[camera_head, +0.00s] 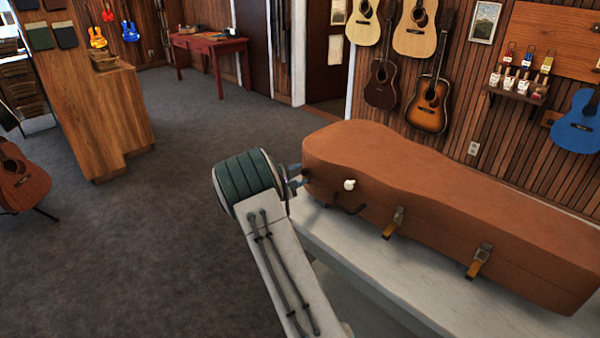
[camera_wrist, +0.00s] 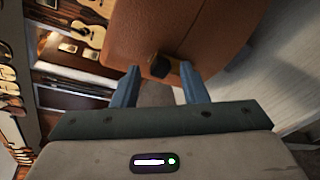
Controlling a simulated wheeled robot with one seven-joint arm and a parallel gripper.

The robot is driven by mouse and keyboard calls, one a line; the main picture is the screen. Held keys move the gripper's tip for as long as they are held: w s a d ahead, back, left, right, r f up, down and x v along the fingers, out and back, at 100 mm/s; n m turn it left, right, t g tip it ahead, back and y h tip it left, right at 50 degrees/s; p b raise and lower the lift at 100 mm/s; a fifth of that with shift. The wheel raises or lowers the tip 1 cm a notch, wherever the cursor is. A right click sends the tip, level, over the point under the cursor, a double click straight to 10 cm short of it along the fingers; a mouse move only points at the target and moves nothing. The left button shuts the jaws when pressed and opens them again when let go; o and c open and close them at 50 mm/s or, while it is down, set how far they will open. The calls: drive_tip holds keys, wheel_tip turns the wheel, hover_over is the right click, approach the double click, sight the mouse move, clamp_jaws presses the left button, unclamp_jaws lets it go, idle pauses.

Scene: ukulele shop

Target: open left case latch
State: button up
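The brown guitar case (camera_head: 430,195) lies closed-looking on a pale bench. Two latches with yellowish hanging tabs show on its front side, one near the middle (camera_head: 394,222) and one farther right (camera_head: 479,260). My gripper (camera_head: 300,179) is at the case's left end, partly hidden by my arm. In the wrist view, my gripper (camera_wrist: 159,70) is open, its two blue-grey fingers apart. A dark latch piece (camera_wrist: 159,66) with a brass-coloured plate (camera_wrist: 175,70) on the case edge sits between the fingertips. Whether a finger touches it I cannot tell.
The pale bench (camera_head: 380,265) is bare in front of the case. Guitars hang on the back wall. Open carpet (camera_head: 150,240) lies to the left.

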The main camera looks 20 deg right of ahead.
drive_tip(key=shift+w+d+f, duration=0.1)
drive_tip(key=shift+w+d, duration=0.15)
drive_tip(key=shift+d, duration=0.2)
clamp_jaws()
drive_tip(key=shift+f+b, duration=0.15)
drive_tip(key=shift+b, duration=0.25)
